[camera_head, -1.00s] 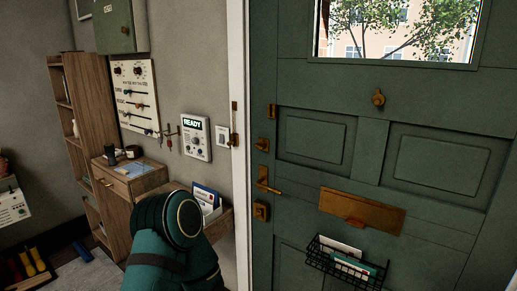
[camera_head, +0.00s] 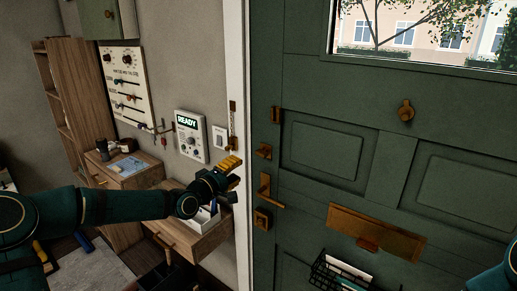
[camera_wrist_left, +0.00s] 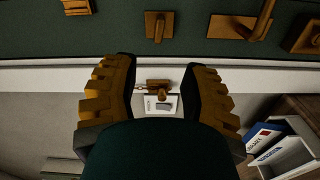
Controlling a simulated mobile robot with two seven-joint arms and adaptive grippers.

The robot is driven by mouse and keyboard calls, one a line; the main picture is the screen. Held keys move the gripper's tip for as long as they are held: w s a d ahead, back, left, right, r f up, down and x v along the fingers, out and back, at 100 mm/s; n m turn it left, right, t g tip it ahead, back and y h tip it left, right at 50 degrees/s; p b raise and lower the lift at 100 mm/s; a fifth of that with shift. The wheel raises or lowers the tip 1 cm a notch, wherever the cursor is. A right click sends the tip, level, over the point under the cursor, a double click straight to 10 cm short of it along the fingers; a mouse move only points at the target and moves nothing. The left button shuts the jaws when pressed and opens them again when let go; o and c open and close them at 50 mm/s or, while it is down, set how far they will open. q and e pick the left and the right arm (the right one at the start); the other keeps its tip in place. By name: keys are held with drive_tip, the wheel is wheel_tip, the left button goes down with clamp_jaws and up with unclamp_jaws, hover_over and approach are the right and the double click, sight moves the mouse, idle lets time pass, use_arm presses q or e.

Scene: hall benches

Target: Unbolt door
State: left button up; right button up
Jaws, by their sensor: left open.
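The green door (camera_head: 385,180) is closed in its white frame. Its left edge carries a brass plate (camera_head: 276,114), a small brass turn piece (camera_head: 264,151), a lever handle (camera_head: 265,187) and a lower lock (camera_head: 262,218). The turn piece also shows in the left wrist view (camera_wrist_left: 157,26), beyond the fingertips. My left gripper (camera_head: 236,172) is open and empty, in front of the white frame, left of the lever. In the left wrist view its ribbed fingers (camera_wrist_left: 158,92) are spread, with a brass chain end (camera_wrist_left: 158,89) seen between them. My right gripper is out of view.
A brass chain (camera_head: 233,128) hangs on the frame. A READY panel (camera_head: 191,137) and a light switch (camera_head: 219,137) are on the wall. A wooden shelf (camera_head: 200,243) sits below my left gripper. A wire basket (camera_head: 335,275) and brass mail flap (camera_head: 375,232) are on the door.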

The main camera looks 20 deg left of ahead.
sight(259, 155)
use_arm(q)
drive_tip(key=x, duration=1.3)
drive_tip(key=shift+w+d, duration=0.15)
drive_tip(key=shift+w, duration=0.15)
clamp_jaws()
